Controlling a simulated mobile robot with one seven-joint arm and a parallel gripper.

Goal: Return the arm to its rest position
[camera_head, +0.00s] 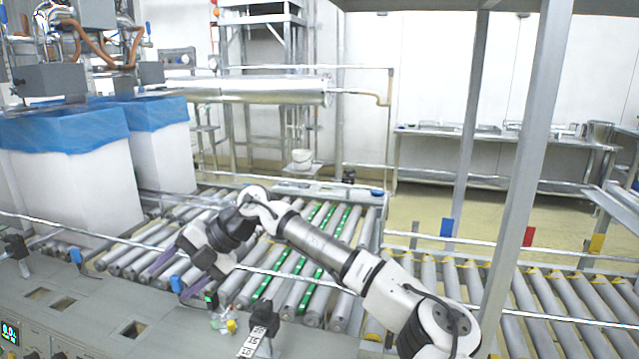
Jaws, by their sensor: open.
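My arm reaches in from the lower right, over the roller conveyor (310,310). My gripper (165,282) is at its far end, left of centre, angled down to the left. Its two dark fingers are apart, with nothing seen between them. It hangs over the near edge of the conveyor, beside the grey machine panel. Whether the fingers touch anything below cannot be told.
Two white boxes with blue liners stand at the left, the nearer box (75,190) and the farther box (160,155). A thin rail (100,235) runs along the conveyor's near side. A grey post (525,170) rises at the right. Small fittings sit on the grey panel (60,320).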

